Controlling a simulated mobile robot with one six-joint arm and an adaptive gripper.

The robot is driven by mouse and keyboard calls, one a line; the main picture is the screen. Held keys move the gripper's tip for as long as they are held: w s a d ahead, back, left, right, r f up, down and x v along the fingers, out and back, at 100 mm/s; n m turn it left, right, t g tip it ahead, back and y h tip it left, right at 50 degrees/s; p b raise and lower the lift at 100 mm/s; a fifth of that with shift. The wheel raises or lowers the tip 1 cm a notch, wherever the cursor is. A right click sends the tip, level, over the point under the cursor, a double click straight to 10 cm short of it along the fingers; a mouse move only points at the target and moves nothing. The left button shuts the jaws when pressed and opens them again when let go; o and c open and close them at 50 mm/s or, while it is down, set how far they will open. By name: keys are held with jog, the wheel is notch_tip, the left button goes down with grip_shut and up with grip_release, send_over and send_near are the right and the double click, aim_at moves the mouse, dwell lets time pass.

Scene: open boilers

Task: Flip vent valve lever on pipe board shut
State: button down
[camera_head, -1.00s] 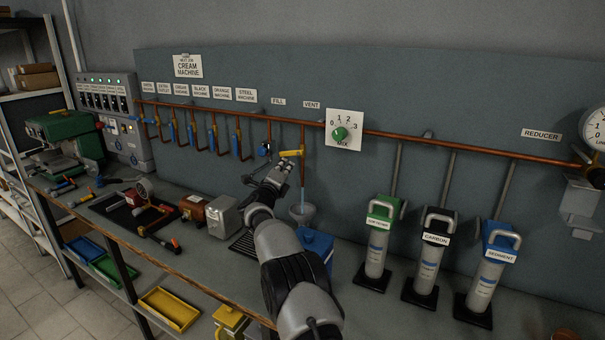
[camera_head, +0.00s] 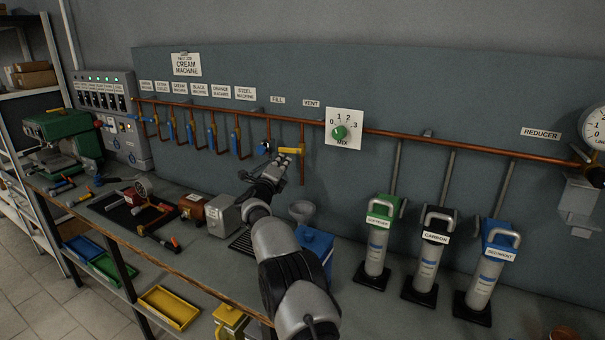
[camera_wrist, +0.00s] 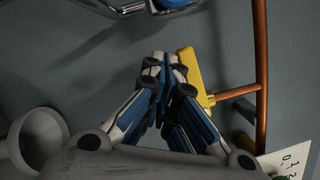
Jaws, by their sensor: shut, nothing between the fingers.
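The VENT label (camera_head: 311,103) is above a copper drop pipe (camera_head: 302,167) on the pipe board (camera_head: 400,92). The yellow vent lever (camera_head: 291,150) sticks out to the left of that pipe, roughly level. In the wrist view the lever (camera_wrist: 190,68) runs beside my fingertips, joined by a short copper stub to the pipe (camera_wrist: 261,65). My gripper (camera_head: 284,162) is shut and empty, just below the lever in the head view. It also shows in the wrist view (camera_wrist: 163,68), close against the lever; I cannot tell whether it touches. No stream shows below the vent pipe.
A grey funnel (camera_head: 302,211) stands below the vent pipe, by a blue container (camera_head: 316,243). The fill valve's blue handle (camera_head: 263,148) is close on the left. The white MIX dial (camera_head: 344,130) is on the right. Three filter canisters stand further right.

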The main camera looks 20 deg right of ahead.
notch_tip(320, 180, down, 5)
jog(key=b, duration=0.5)
jog(key=w+a+f+p+v, duration=0.1)
jog(key=v, duration=0.8)
jog(key=w+a+p+v, duration=0.1)
jog(key=p+v, duration=0.1)
jog(key=v, duration=0.8)
jog(key=shift+a+f, duration=0.4)
jog(key=shift+a, duration=0.05)
